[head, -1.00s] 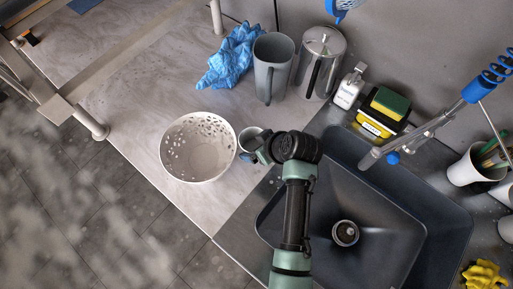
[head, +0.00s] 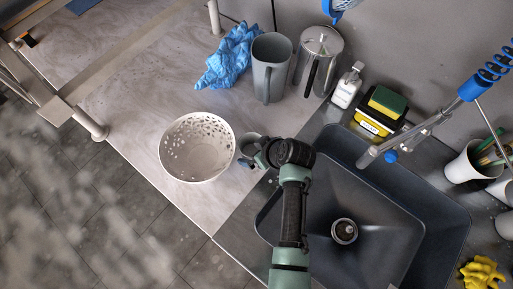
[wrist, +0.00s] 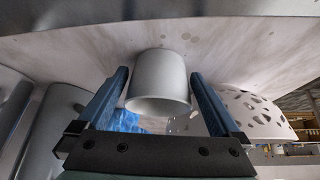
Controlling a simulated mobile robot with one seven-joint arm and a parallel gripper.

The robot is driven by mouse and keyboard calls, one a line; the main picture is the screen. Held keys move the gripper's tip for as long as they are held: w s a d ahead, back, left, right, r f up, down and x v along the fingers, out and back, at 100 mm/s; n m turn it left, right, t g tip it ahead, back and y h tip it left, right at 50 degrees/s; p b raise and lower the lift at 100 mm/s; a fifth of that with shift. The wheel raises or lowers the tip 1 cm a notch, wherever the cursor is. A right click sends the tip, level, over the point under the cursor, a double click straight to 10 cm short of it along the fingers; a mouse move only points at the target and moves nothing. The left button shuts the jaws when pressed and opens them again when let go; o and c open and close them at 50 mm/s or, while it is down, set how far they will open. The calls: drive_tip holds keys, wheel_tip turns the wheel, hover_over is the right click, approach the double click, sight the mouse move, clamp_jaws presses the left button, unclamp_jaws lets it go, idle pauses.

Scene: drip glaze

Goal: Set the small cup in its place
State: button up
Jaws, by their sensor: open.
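The small cup (head: 246,141) is a plain light grey cup on the pale counter, right beside the perforated white bowl (head: 197,147). In the head view my gripper (head: 257,156) is at the cup, and my wrist hides part of the cup's right side. In the wrist view the cup (wrist: 158,78) lies between the two blue fingers of my gripper (wrist: 160,82). The fingers are open, with a visible gap on each side of the cup. The cup's place cannot be told from these frames.
The dark sink (head: 374,235) is to the right, with a tap (head: 400,143) over it. A grey jug (head: 270,68), a French press (head: 318,62), a blue cloth (head: 230,58), a bottle (head: 347,86) and sponges (head: 384,106) stand behind. The counter's front edge is close.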

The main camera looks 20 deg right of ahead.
drive_tip(key=shift+r, duration=0.25)
drive_tip(key=b+v, duration=0.1)
drive_tip(key=v, duration=1.1)
